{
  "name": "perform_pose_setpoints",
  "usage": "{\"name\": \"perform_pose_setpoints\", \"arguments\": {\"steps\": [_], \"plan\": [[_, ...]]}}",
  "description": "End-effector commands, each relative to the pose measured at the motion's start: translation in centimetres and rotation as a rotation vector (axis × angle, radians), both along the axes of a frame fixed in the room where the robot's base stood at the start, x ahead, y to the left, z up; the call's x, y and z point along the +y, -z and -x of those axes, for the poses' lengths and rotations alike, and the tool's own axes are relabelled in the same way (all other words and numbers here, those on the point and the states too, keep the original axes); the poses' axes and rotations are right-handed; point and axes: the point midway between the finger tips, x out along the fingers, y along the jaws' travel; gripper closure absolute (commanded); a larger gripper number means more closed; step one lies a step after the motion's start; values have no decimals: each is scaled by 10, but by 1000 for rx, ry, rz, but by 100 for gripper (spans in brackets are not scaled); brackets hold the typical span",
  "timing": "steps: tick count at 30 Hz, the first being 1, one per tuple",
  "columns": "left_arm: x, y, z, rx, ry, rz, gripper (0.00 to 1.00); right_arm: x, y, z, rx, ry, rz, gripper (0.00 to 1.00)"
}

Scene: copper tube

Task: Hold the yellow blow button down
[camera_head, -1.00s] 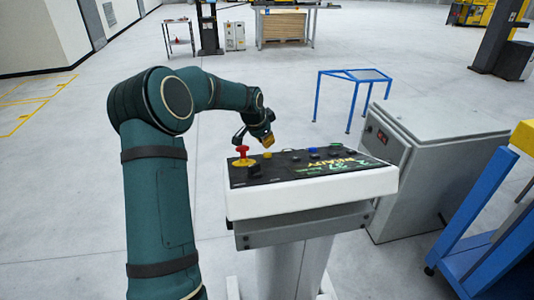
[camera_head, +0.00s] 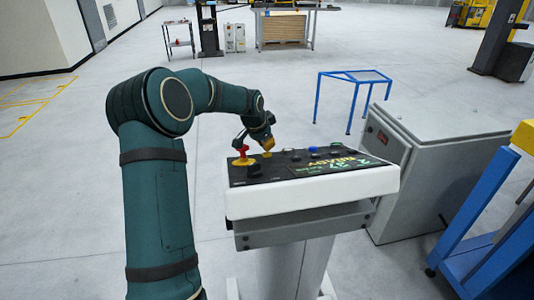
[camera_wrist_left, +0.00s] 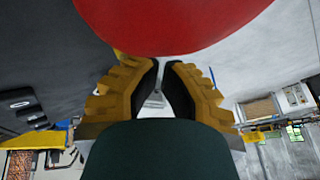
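The control panel (camera_head: 300,190) has a black top on a white box. The yellow blow button (camera_head: 267,155) is near its back left edge. My left gripper (camera_head: 267,146) is over this button, fingertips down, at or just above it. Contact and whether the button is pressed cannot be told. In the left wrist view the two fingers (camera_wrist_left: 163,68) come nearly together with nothing visible between them. A red mushroom button (camera_head: 241,150) on a yellow base stands just left of the gripper. Its red cap fills the top of the wrist view (camera_wrist_left: 170,20). My right gripper is not in view.
Other small knobs and a blue button (camera_head: 314,149) lie along the panel's back edge to the right. A black knob (camera_head: 254,170) sits in front of the red button. A grey cabinet (camera_head: 440,165) stands right of the panel. Open floor lies behind it.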

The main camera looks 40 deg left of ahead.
Motion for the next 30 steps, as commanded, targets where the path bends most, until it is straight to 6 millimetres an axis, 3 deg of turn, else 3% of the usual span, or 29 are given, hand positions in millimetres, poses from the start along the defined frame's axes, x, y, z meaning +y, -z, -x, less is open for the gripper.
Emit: {"name": "perform_pose_setpoints", "arguments": {"steps": [30], "plan": [[-3, 9, 3, 5, 1, 2, 100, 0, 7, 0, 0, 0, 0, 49]]}}
